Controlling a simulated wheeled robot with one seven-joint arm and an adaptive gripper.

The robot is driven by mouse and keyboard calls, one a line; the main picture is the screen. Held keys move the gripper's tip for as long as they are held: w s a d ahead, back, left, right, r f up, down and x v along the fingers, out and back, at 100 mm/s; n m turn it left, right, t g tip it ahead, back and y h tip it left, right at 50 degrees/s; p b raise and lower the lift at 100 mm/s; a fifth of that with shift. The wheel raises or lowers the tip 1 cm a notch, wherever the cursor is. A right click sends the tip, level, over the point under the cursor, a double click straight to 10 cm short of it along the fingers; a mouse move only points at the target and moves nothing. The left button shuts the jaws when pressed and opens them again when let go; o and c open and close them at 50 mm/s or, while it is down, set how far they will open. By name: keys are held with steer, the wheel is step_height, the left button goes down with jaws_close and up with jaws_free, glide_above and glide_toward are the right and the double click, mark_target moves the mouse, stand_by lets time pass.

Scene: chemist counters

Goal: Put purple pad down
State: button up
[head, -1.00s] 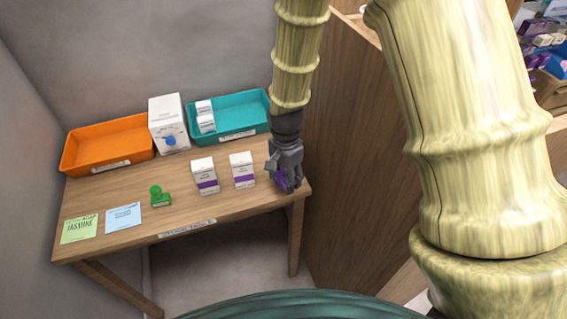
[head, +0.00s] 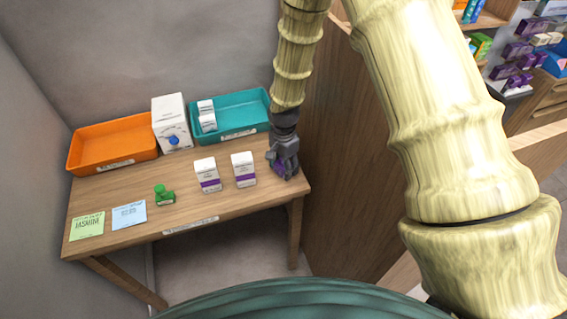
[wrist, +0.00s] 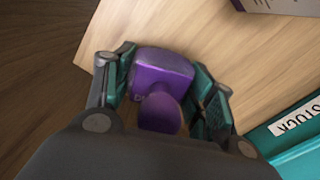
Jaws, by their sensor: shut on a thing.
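My gripper (head: 283,166) is at the right end of the wooden table (head: 225,208), pointing down. It is shut on the purple pad (wrist: 162,75), which looks like a stamp with a rounded knob. In the wrist view the pad sits between the two fingers (wrist: 163,100), over the wood near the table's edge. In the head view only a bit of purple (head: 278,170) shows, low between the fingers. I cannot tell whether its underside touches the table.
Two white boxes with purple bands (head: 208,175) (head: 244,169) stand left of my gripper. A teal tray (head: 240,122) with small boxes is behind. A green stamp (head: 164,195), two paper notes (head: 128,214), an orange tray (head: 110,147) and a white dispenser (head: 171,122) are farther left. A wooden panel (head: 345,140) rises at right.

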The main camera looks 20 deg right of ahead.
steer(key=shift+f, duration=0.2)
steer(key=o, duration=1.1)
steer(key=shift+r, duration=0.1)
steer(key=shift+r+b, duration=1.85)
steer(key=shift+r, duration=4.2)
